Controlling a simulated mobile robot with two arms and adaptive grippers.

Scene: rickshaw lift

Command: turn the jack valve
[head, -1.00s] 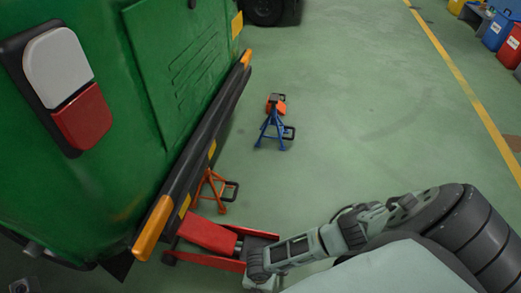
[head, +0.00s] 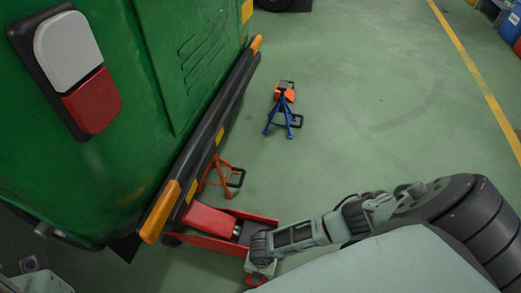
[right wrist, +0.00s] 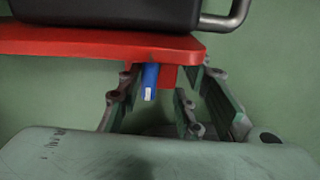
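The red floor jack (head: 208,219) sits on the floor by the rear bumper of the green vehicle, its front end partly hidden by the bumper. The blue jack valve (right wrist: 150,80) shows in the right wrist view below the edge of the jack's red plate (right wrist: 90,44). My right gripper (right wrist: 168,85) is open, its fingers spread to either side of the valve and close to the plate; I cannot tell if they touch it. In the head view my right gripper (head: 261,262) is at the jack's near end and hides the valve.
The green vehicle (head: 90,160) with its black bumper (head: 213,125) fills the left. An orange jack stand (head: 222,172) stands beside the jack. Blue (head: 280,112) and orange (head: 288,93) stands are farther back. Green floor (head: 390,110) is free to the right.

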